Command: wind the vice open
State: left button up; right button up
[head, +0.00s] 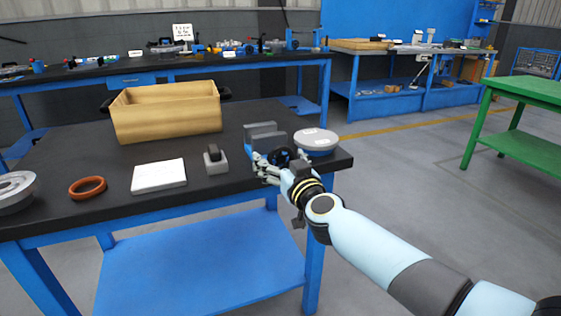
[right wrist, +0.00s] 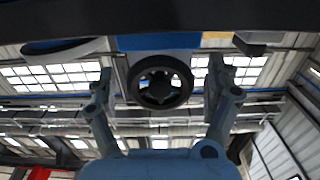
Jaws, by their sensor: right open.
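The vice (head: 262,130) stands at the right front of the black bench, with two grey jaw plates upright and a gap between them. Its black handwheel (head: 281,156) faces the front edge, partly hidden by my right gripper (head: 268,167). In the right wrist view the round handwheel (right wrist: 160,82), with a spoked hub, lies between the two spread fingers of the right gripper (right wrist: 160,90). A gap shows on each side of the wheel, so the fingers appear apart from it. The gripper is open and holds nothing. My left gripper is out of view.
A white-topped round part (head: 316,139) stands close right of the vice. A small grey block with a black top (head: 215,160), a white pad (head: 158,175), an orange ring (head: 87,188) and a wooden crate (head: 166,112) share the bench (head: 115,205). Open floor lies right.

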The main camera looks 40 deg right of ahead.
jog(key=c, duration=1.1)
jog(key=shift+c, duration=0.2)
jog(key=shift+m+p, duration=0.4)
jog(key=shift+m, duration=0.7)
jog(key=m, duration=0.3)
jog(key=shift+a+m+p, duration=0.1)
jog(key=shift+m+p, duration=0.2)
jog(key=m, duration=0.3)
jog(key=shift+r+m, duration=0.1)
jog(key=shift+m, duration=0.2)
jog(key=shift+a+m, duration=0.1)
jog(key=shift+m, duration=1.8)
